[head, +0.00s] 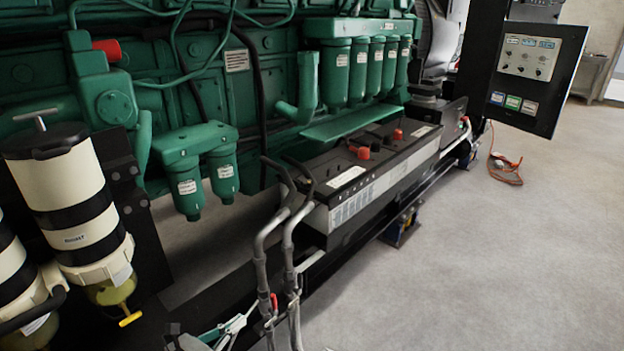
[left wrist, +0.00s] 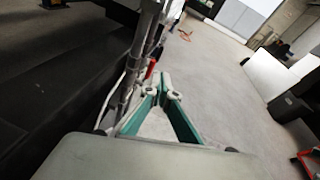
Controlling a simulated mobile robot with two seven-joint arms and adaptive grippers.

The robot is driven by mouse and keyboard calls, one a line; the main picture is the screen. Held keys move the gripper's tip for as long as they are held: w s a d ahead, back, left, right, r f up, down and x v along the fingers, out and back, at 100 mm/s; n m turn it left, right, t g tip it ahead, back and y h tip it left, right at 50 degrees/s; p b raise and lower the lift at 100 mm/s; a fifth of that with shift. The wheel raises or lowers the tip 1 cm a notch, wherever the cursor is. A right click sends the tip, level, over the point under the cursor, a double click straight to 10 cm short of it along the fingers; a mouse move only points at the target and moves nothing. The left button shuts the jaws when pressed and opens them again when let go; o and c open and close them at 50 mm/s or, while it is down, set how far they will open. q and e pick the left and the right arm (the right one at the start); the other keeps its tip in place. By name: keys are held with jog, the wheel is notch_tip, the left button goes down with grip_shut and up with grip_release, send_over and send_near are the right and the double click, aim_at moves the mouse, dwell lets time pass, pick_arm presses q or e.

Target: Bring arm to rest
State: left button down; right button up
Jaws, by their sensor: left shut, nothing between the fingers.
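My left gripper (head: 236,324) shows at the bottom of the head view, low and close to two grey vertical hoses or pipes (head: 290,250). In the left wrist view its teal fingers (left wrist: 163,88) meet at the tips, shut with nothing between them. The pipes run just left of the fingers there, with a small red part beside them; I cannot tell whether the fingers touch them. My right gripper is in neither view.
The green engine (head: 250,70) fills the back left. A black battery box (head: 370,165) with red caps stands on the skid. Black-and-white filters (head: 75,200) stand at left. A control panel (head: 525,70) hangs at right. The grey floor (head: 490,260) at right is open.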

pick_arm(q)
jog(key=s+d+n+g+y+p, duration=0.1)
jog(key=s+n+p, duration=0.3)
jog(key=s+n, duration=1)
jog(key=s+d+n+g+y+p, duration=0.1)
jog(key=s+n+y+p, duration=0.3)
jog(key=s+n, duration=1.1)
jog(key=d+n+p, duration=0.1)
jog(key=n, duration=0.5)
jog(key=shift+r+g+p, duration=0.3)
jog(key=shift+g, duration=0.1)
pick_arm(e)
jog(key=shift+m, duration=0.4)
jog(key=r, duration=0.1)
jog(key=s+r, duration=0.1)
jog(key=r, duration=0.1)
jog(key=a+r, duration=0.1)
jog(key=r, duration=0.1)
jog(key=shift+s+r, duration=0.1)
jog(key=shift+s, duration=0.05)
pick_arm(q)
jog(key=shift+s, duration=0.1)
